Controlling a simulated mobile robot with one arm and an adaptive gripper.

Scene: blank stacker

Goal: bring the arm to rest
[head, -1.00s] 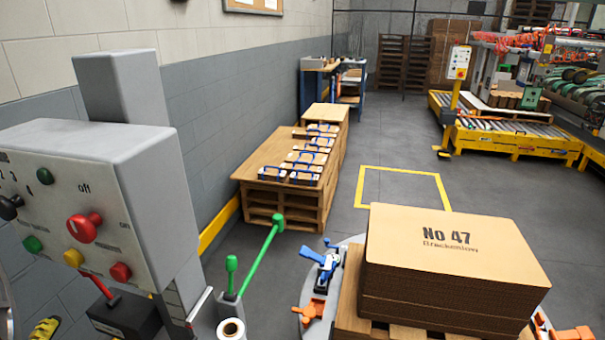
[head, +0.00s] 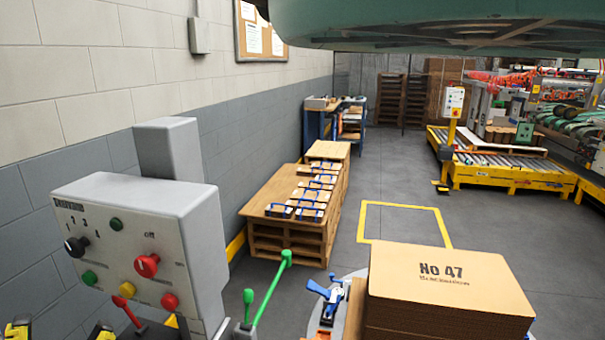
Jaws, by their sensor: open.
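A large teal rounded body (head: 430,22) fills the top right of the picture, close to the camera. I cannot tell what it is or whether it is part of my arm. No jaws show on it, and nothing held shows.
A grey control box (head: 140,245) stands close at the left, with a green-knobbed lever (head: 270,290) beside it. Grey floor (head: 390,180) is open beyond the stack.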

